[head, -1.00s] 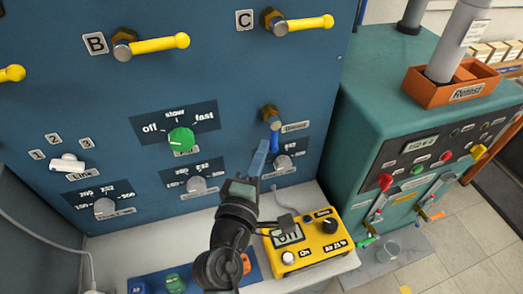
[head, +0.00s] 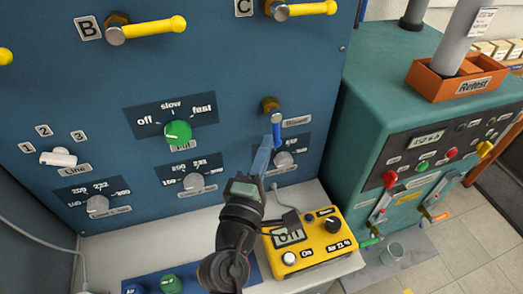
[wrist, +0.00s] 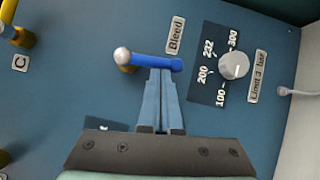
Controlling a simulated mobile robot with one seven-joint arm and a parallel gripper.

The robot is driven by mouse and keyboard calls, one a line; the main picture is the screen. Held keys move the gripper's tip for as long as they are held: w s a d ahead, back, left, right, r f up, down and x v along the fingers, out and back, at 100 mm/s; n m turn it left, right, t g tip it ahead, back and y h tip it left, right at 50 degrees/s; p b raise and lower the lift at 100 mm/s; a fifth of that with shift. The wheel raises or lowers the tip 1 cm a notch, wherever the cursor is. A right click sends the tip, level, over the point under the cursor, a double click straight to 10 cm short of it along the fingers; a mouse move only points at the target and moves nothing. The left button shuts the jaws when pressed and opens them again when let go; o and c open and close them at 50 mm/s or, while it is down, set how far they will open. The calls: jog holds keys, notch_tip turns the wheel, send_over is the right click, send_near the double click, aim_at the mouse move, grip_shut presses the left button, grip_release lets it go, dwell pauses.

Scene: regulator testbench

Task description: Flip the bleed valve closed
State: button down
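The bleed valve has a brass fitting (head: 269,105) and a short blue handle (head: 277,133) hanging down from it on the blue panel, beside the Bleed label. In the wrist view the blue handle (wrist: 150,62) runs across the picture from its silver pivot cap. My gripper (head: 265,145) is at the left side of the handle in the head view. Its two blue fingers (wrist: 160,75) lie close together with nothing seen between them, and their tips meet the handle's edge in the wrist view. I cannot tell whether they touch it.
The Limit 3 knob (wrist: 234,65) sits close to the handle. Yellow handles B (head: 150,28) and C (head: 305,9) are higher up. A yellow meter box (head: 310,245) stands on the ledge below my gripper. A teal bench (head: 385,85) is at the right.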

jog(key=shift+w+d+f+n+t+y+b, duration=0.2)
jog(key=shift+d+n+t+y+b, duration=0.45)
jog(key=shift+n+b, duration=1.15)
jog(key=shift+w+d+r+n+t+y+b, duration=0.1)
jog(key=shift+w+d+n+t+y+b, duration=0.2)
jog(key=shift+d+n+t+b, duration=1)
jog(key=shift+w+d+f+n+t+y+b, duration=0.15)
jog(key=shift+n+t+y+b, duration=0.35)
jog(key=shift+n+b, duration=1.7)
jog(key=shift+y+b, duration=0.25)
jog(key=shift+b, duration=0.3)
jog(key=d+r+n+y+b, duration=0.1)
jog(key=n+y+b, duration=0.1)
jog(key=n, duration=0.1)
jog(key=d+n+y+b, duration=0.1)
jog(key=n+y+b, duration=0.1)
jog(key=n+y, duration=0.1)
jog(key=w+d+r+n+y+b, duration=0.1)
jog(key=n+y, duration=0.2)
jog(key=n, duration=0.1)
jog(key=shift+r+n+t+b, duration=0.35)
jog(key=shift+n+b, duration=0.05)
jog(key=shift+d, duration=0.1)
